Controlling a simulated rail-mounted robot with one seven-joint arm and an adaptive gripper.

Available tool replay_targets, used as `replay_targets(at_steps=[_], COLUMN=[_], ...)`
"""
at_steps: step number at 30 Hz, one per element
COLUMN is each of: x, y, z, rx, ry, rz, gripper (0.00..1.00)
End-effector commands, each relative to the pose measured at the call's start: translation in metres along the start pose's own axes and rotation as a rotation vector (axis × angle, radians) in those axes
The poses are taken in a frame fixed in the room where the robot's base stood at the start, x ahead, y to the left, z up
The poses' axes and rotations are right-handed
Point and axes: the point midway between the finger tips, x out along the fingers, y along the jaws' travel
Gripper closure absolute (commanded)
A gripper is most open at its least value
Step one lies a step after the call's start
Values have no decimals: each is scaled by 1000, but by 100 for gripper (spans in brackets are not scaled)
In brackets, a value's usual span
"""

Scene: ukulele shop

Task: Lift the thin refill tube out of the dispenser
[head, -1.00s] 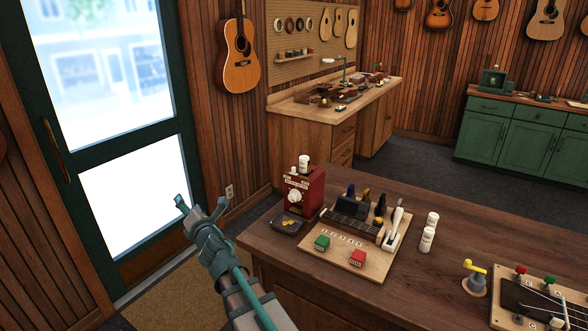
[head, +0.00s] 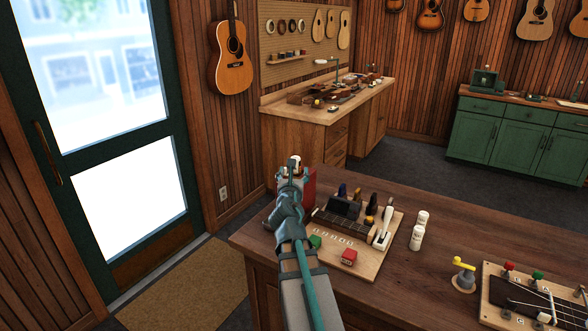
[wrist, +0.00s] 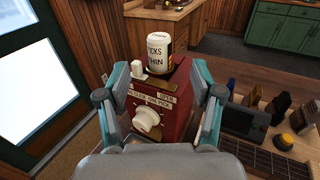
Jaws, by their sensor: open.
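The red dispenser (wrist: 172,107) fills the middle of the wrist view, with a white round knob (wrist: 146,119) on its front. The refill tube (wrist: 160,54), white and lettered "PICKS THIN", stands upright in its top; its lower end is hidden. A small white lever or tab stands left of the tube. My gripper (wrist: 160,82) is open and empty, with one teal finger on each side of the dispenser's picture outline. Contact cannot be seen. In the head view my gripper (head: 292,172) hides most of the dispenser (head: 310,187), and the tube's white top (head: 295,161) shows just beyond the fingers.
A yellow-handled fixture (head: 464,272) stands further right. Bare bench top lies between.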

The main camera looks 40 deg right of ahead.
Motion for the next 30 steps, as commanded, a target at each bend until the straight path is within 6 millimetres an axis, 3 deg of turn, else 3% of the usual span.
replay_targets(at_steps=[3,13,21,30], x=[22,45,82,86], y=[2,2,2,2], z=[1,-1,-3,-5], rx=[0,1,2,3], ry=[0,1,0,0], rz=[1,2,2,3], gripper=[34,34,34,34])
